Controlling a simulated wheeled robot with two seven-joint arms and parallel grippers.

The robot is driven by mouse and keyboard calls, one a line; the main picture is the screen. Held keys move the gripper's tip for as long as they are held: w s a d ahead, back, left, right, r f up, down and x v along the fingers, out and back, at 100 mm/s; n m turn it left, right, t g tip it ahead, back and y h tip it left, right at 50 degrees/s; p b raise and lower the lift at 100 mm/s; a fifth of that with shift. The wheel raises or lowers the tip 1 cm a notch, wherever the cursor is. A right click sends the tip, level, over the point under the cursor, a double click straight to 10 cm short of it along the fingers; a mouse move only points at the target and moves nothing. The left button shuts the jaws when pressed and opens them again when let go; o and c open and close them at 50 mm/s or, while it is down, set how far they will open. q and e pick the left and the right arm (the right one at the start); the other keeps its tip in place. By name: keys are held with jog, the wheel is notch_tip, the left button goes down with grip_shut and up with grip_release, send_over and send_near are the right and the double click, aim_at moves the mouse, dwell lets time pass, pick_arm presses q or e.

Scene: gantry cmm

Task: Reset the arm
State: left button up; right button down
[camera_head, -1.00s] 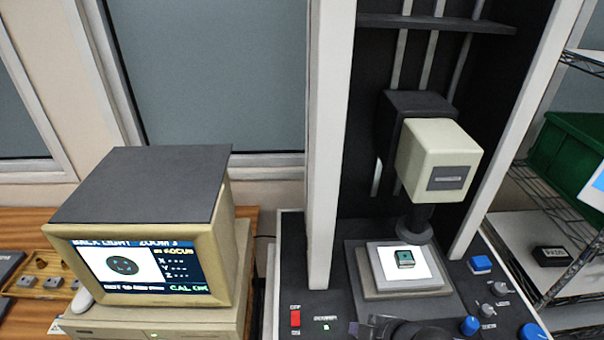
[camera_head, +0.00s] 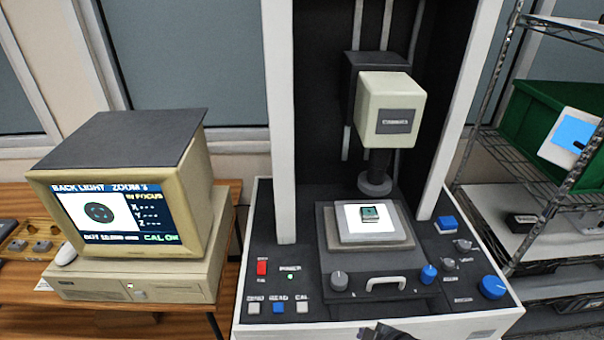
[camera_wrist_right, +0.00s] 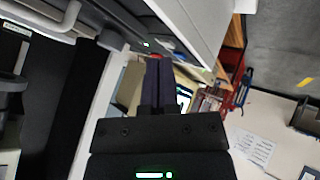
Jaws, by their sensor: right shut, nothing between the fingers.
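The measuring machine (camera_head: 300,255) stands in the middle of the head view, with its cream optical head (camera_head: 390,108) above the stage (camera_head: 330,238). A small green part (camera_head: 370,213) lies on the lit white plate of the stage. My right gripper (camera_head: 388,333) shows only as a dark piece at the bottom edge of the head view, in front of the machine's front panel. In the right wrist view its two dark fingers (camera_wrist_right: 158,65) lie together, shut and empty. My left gripper is in neither view.
A monitor (camera_head: 120,180) on a wooden table (camera_head: 180,322) at left reads IN FOCUS and CAL OK. A wire shelf (camera_head: 500,150) with a green bin (camera_head: 540,130) stands at right. The front panel has several knobs, buttons and a handle (camera_head: 385,283).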

jog(key=s+d+f+m+g+h+b, duration=0.1)
jog(key=s+d+f+m+h+b, duration=0.2)
jog(key=s+f+b, duration=0.7)
jog(key=s+d+f+m+g+b, duration=0.2)
jog(key=s+f+m, duration=0.2)
jog(key=f, duration=1.3)
jog(key=s+f+m+g+h+b, duration=0.1)
jog(key=s+f, duration=0.4)
jog(key=s, duration=0.5)
jog(key=s+f+m+g+b, duration=0.2)
jog(key=s+f+b, duration=0.3)
jog(key=s, duration=0.5)
jog(key=shift+f+m+g+h, duration=0.35)
jog(key=shift+m+g+h, duration=0.05)
jog(key=shift+m, duration=0.3)
jog(key=shift+s+d, duration=0.1)
